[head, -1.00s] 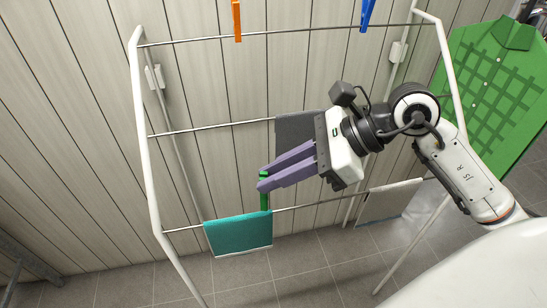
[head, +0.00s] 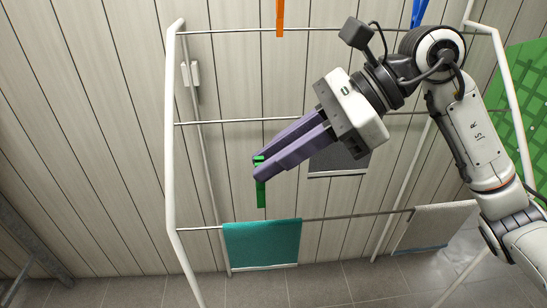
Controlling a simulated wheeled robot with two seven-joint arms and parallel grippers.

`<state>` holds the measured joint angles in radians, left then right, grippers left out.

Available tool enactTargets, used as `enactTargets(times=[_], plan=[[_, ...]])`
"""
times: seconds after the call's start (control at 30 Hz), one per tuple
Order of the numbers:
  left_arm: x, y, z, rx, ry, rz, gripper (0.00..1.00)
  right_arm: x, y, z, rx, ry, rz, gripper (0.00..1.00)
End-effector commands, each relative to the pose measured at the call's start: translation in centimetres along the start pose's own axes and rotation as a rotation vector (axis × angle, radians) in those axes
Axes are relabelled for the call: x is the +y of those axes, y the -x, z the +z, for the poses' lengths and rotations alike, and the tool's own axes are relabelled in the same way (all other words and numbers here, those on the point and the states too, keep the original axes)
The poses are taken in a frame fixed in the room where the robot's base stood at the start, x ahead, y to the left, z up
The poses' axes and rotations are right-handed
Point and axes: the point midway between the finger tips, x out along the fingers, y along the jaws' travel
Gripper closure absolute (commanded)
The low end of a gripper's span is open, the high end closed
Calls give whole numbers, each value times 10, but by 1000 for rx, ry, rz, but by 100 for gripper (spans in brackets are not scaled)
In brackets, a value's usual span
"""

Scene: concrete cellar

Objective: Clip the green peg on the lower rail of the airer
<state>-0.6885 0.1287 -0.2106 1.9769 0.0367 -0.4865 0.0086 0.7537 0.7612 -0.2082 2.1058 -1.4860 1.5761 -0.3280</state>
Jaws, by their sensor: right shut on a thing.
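My right gripper (head: 258,168) has long purple fingers and is shut on the green peg (head: 261,193). The peg hangs down from the fingertips, roughly upright. Its upper part is partly hidden by the fingers. In the picture the peg's lower end is a little above the teal cloth, apart from it. The airer (head: 171,130) is a white frame with thin metal rails. Its lower rail (head: 352,216) carries the teal cloth (head: 262,244) at the left and a grey-beige cloth (head: 429,229) at the right. My left gripper is not in view.
An orange peg (head: 280,16) and a blue peg (head: 419,12) are on the top rail. A dark grey cloth (head: 338,163) hangs from the middle rail (head: 222,121), behind my arm. A green patterned panel (head: 524,95) is at the right. The lower rail is bare between its two cloths.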

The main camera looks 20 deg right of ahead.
Motion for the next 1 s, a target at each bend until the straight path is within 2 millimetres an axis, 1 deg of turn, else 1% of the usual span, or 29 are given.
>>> enactTargets(times=[0.17, 0.47, 0.7, 1.0], plan=[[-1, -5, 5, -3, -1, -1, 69, 0, -2, -4, 1, 0, -2, 100], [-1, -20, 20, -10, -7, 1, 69, 0, -17, -23, 2, -1, -1, 100], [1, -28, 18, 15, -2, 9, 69, 0, -29, -38, 1, -1, -1, 100], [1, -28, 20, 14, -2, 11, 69, 0, -30, -40, 1, 0, -1, 100]])
